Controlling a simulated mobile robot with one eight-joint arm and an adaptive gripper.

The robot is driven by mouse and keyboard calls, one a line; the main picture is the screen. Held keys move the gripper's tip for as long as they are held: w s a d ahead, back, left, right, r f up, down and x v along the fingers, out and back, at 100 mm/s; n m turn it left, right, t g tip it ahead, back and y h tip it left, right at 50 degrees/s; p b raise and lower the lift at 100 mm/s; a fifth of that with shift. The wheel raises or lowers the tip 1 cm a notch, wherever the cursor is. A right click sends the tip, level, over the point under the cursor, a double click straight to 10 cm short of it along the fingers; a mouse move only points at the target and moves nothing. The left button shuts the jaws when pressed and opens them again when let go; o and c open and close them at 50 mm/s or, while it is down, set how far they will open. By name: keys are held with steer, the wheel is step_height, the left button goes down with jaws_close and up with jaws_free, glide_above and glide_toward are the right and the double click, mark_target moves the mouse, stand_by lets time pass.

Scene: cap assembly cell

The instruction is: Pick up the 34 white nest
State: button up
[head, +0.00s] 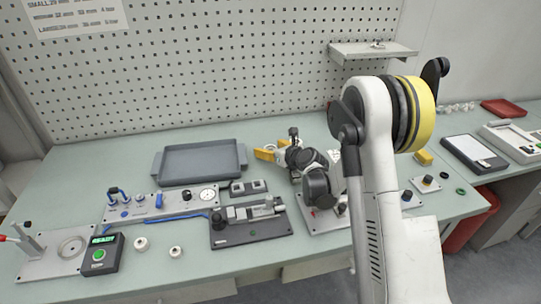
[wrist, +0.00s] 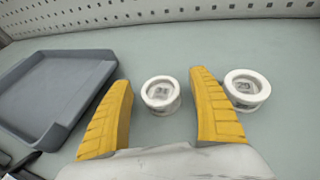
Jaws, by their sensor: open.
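In the wrist view my gripper (wrist: 161,78) is open, with its two yellow fingers apart. A round white nest (wrist: 161,94) stands upright on the bench between the fingers, with a gap on each side; the number on its grey centre is too blurred to read surely. A second white nest (wrist: 246,90), which seems marked 29, stands just right of the right finger. In the head view my gripper (head: 268,152) is low over the back of the bench, right of the grey tray. I cannot make out these two nests there.
The grey tray (wrist: 50,88) lies left of the fingers, also seen in the head view (head: 160,178). Fixtures (head: 251,231) and a control box (head: 101,254) fill the front bench. Two small white rings (head: 140,243) lie near them. The pegboard (head: 230,70) rises behind.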

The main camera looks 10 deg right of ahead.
steer(key=c, duration=1.3)
